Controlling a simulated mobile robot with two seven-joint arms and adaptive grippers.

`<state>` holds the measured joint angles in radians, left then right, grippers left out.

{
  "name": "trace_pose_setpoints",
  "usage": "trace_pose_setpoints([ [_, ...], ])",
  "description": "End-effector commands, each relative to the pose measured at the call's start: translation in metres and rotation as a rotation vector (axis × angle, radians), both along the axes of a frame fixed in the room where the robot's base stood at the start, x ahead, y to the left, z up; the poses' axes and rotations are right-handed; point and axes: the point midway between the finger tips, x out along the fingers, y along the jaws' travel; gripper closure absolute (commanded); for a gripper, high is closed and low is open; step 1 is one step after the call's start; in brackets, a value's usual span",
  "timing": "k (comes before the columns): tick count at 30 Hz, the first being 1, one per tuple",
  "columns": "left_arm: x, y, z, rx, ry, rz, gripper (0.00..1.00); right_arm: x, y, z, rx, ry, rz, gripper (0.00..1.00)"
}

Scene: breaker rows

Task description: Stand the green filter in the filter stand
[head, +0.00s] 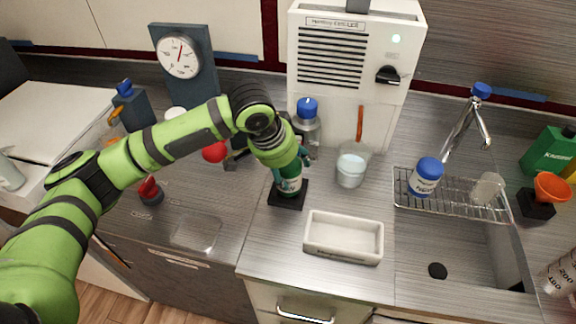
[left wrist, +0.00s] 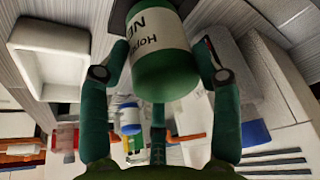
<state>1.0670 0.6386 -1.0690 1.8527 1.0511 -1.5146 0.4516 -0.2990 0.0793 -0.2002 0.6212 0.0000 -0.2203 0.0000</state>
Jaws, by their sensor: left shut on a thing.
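The green filter (head: 290,186) has a white label and stands roughly upright in my left gripper (head: 291,164). In the left wrist view the filter (left wrist: 168,70) sits between the two fingers, which close on its sides. The black filter stand (head: 287,202) is on the counter directly below the filter. The filter's lower end is at the stand, but I cannot tell whether it rests in it or hovers just above. My right gripper is in neither view.
A white tray (head: 343,251) lies just right of the stand. A glass beaker (head: 350,171) and a blue-capped bottle (head: 307,124) stand behind. A white machine (head: 348,75) backs the counter. A wire rack (head: 460,199) and sink are at the right.

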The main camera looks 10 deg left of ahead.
Motion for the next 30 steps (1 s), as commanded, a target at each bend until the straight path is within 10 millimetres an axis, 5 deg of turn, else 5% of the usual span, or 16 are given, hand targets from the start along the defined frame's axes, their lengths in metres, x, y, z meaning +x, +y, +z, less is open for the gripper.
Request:
trace_pose_setpoints([
  [13,0.001,0.000,-0.010,-0.001,-0.004,0.000,0.83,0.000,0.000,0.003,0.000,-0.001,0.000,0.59],
  [14,0.000,0.000,-0.011,0.000,-0.001,0.000,0.33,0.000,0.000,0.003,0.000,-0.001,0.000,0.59],
  [15,0.000,0.000,-0.011,0.000,-0.002,0.000,0.17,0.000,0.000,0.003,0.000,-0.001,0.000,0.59],
  [16,0.000,0.000,-0.011,0.000,-0.002,0.000,0.13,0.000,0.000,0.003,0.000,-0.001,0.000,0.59],
  [30,-0.001,0.001,-0.001,-0.001,-0.005,0.001,0.13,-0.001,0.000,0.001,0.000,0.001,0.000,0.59],
])
